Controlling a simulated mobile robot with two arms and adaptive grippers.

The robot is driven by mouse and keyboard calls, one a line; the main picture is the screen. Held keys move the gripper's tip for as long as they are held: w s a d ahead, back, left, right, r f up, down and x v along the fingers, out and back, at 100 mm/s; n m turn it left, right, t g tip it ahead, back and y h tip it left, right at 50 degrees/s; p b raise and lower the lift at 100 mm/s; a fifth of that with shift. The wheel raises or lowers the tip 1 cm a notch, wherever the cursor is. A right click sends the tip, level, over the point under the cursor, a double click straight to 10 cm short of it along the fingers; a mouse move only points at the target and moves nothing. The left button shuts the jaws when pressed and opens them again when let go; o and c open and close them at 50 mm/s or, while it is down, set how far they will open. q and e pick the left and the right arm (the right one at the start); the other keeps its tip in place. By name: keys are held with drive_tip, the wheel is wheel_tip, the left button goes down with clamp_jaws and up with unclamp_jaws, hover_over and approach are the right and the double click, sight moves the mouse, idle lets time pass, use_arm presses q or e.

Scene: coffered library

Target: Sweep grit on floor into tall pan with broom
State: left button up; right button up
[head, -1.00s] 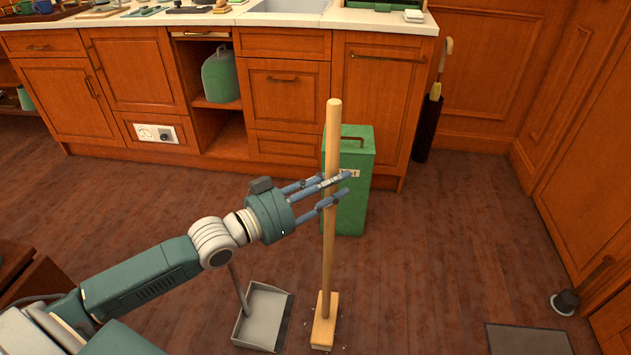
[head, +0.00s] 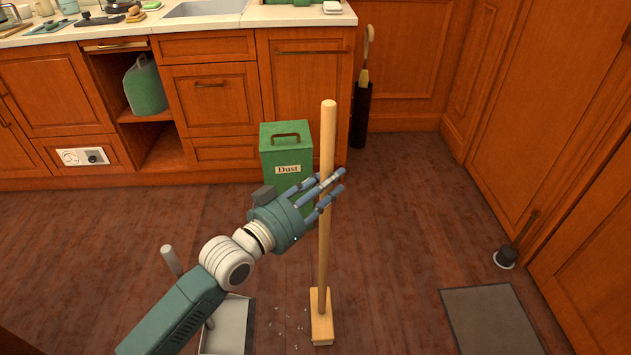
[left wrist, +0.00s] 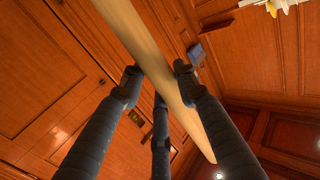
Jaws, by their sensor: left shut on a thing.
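The broom (head: 325,230) stands nearly upright, with its wooden block head (head: 322,325) at the floor. My left gripper (head: 325,190) is shut on the upper half of its handle. The left wrist view also shows the fingers around the pale handle (left wrist: 145,45). The tall pan (head: 241,308) is on the floor left of the broom head, partly hidden behind my left arm. Its upright handle (head: 171,262) shows left of the arm. Small pale specks of grit (head: 288,328) lie scattered on the floor between pan and broom head. My right gripper is not in view.
A green box labelled Dust (head: 286,145) stands against the wooden cabinets behind the broom. An umbrella stand (head: 361,115) is beside the cabinets. A dark doorstop-like object (head: 505,257) and a grey mat (head: 495,320) are on the right. The floor right of the broom is open.

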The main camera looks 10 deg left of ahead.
use_arm(q)
drive_tip(key=shift+w+d+f+b, duration=0.1)
drive_tip(key=shift+d+f+b, duration=0.2)
drive_tip(key=shift+f, duration=0.25)
drive_tip(key=shift+w+d+f+b, duration=0.15)
drive_tip(key=shift+f+b, duration=0.2)
drive_tip(key=shift+f, duration=0.2)
drive_tip(key=shift+d+f+b, duration=0.25)
drive_tip(key=shift+f+b, duration=0.05)
drive_tip(key=shift+f, duration=0.25)
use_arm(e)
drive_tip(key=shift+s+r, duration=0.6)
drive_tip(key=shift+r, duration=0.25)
use_arm(q)
drive_tip(key=shift+f, duration=0.5)
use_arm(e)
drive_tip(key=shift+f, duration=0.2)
use_arm(q)
drive_tip(key=shift+a, duration=0.15)
